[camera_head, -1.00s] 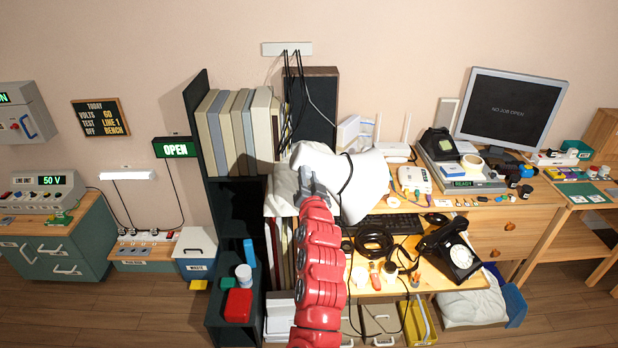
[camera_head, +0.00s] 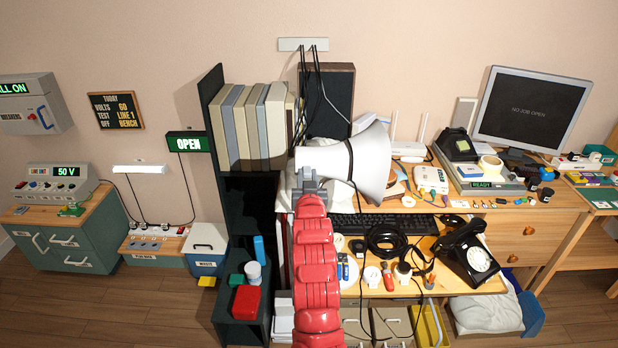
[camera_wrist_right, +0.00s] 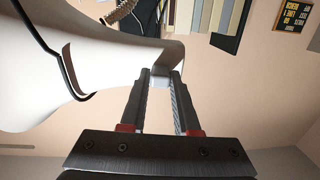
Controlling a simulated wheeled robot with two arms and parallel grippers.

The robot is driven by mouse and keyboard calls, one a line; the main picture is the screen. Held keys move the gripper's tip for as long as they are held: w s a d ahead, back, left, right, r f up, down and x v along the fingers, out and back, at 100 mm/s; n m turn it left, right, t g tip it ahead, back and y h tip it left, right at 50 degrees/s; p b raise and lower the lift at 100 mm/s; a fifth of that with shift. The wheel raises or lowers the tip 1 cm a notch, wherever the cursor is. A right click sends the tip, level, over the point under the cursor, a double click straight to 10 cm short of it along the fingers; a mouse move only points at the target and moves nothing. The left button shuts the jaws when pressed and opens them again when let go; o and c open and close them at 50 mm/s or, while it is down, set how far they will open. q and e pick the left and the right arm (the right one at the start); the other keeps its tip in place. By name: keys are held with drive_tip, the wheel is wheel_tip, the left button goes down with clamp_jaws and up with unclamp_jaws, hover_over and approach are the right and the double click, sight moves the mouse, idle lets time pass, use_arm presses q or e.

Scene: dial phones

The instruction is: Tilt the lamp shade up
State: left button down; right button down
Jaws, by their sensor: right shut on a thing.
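The white lamp shade (camera_head: 362,163) is a cone above the back of the desk, its wide mouth turned to the right and slightly up. Its narrow end points left. My right gripper (camera_head: 308,188) reaches up from below and is shut at this narrow end. In the right wrist view, the white shade (camera_wrist_right: 45,75) fills the left side, and a small tab at its narrow end (camera_wrist_right: 168,62) sits between the tips of my right gripper (camera_wrist_right: 161,78). A black cable runs over the shade. The lamp's stand is mostly hidden. My left gripper is out of view.
A shelf with binders (camera_head: 240,125) stands left of the shade, with a dark speaker (camera_head: 330,100) behind. A keyboard (camera_head: 385,226), coiled black cable (camera_head: 388,240) and black dial phone (camera_head: 468,255) lie below and right. A monitor (camera_head: 532,108) stands at the right.

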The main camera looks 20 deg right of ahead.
drive_tip(key=shift+f, duration=0.1)
drive_tip(key=c, duration=0.6)
unclamp_jaws()
drive_tip(key=shift+c, duration=0.2)
drive_tip(key=shift+s+a, duration=0.15)
drive_tip(key=shift+s, duration=0.25)
drive_tip(key=p+v, duration=0.5)
drive_tip(key=v, duration=1.1)
drive_tip(key=shift+s, duration=0.25)
drive_tip(key=shift+a, duration=0.1)
